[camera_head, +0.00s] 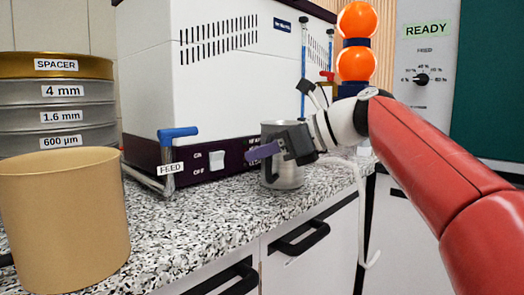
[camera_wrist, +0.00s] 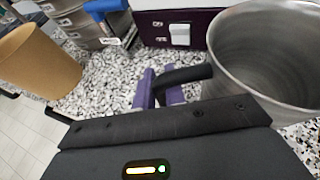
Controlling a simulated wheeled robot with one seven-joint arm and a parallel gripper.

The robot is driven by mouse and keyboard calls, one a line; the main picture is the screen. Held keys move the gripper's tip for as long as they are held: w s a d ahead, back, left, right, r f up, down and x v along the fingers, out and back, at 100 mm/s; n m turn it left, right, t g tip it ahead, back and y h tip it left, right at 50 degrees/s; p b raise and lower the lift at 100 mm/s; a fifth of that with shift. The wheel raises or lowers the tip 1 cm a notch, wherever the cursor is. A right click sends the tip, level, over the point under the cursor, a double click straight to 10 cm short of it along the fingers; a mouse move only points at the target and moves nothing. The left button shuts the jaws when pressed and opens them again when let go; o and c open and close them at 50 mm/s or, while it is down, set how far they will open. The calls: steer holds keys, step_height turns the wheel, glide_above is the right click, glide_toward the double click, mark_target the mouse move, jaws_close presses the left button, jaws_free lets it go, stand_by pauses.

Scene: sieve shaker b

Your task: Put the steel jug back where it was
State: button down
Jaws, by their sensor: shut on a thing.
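The steel jug (camera_head: 288,174) is upright at the worktop in front of the white machine, near its right end. I cannot tell for certain whether its base touches the worktop. In the wrist view the jug (camera_wrist: 270,60) fills the right side, and the part of its inside that shows looks empty. Its black handle (camera_wrist: 186,76) points left. My gripper (camera_head: 257,152) has purple fingers and is shut on the jug's handle. In the wrist view the fingers (camera_wrist: 158,88) sit on either side of the handle's outer end. My gripper hides part of the jug in the head view.
A tan cylindrical container (camera_head: 65,225) stands at the front left. Behind it is a stack of labelled sieves (camera_head: 57,118). A blue-handled feed pipe (camera_head: 172,160) juts from the machine (camera_head: 205,70). Speckled worktop (camera_head: 200,215) is clear between the container and the jug.

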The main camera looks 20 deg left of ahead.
steer(key=shift+f, duration=0.2)
steer(key=c, duration=1.4)
jaws_free()
steer(key=shift+d, duration=0.1)
steer(key=p+v, duration=0.1)
steer(key=v, duration=0.7)
steer(key=s+d+f+n+t+h, duration=0.2)
steer(key=s+d+f+n+h, duration=0.2)
steer(key=d+f, duration=0.5)
steer(key=s+d+f+n+t+h, duration=0.1)
steer(key=s+d+f+n+h, duration=0.4)
steer(key=f, duration=0.9)
steer(key=s+d+f+n+t+h, duration=0.2)
steer(key=s+d+f+n+h, duration=0.2)
steer(key=s+d+f+n, duration=0.5)
steer(key=shift+s+d+f+t+h+p, duration=0.15)
steer(key=shift+d+f, duration=0.25)
steer(key=shift+d, duration=0.45)
steer(key=shift+s+d+f+t+h+p, duration=0.15)
steer(key=shift+d+f, duration=0.2)
steer(key=shift+d, duration=0.55)
steer(key=shift+s+d+f+p, duration=0.15)
steer(key=shift+d+f, duration=0.25)
steer(key=shift+d, duration=0.45)
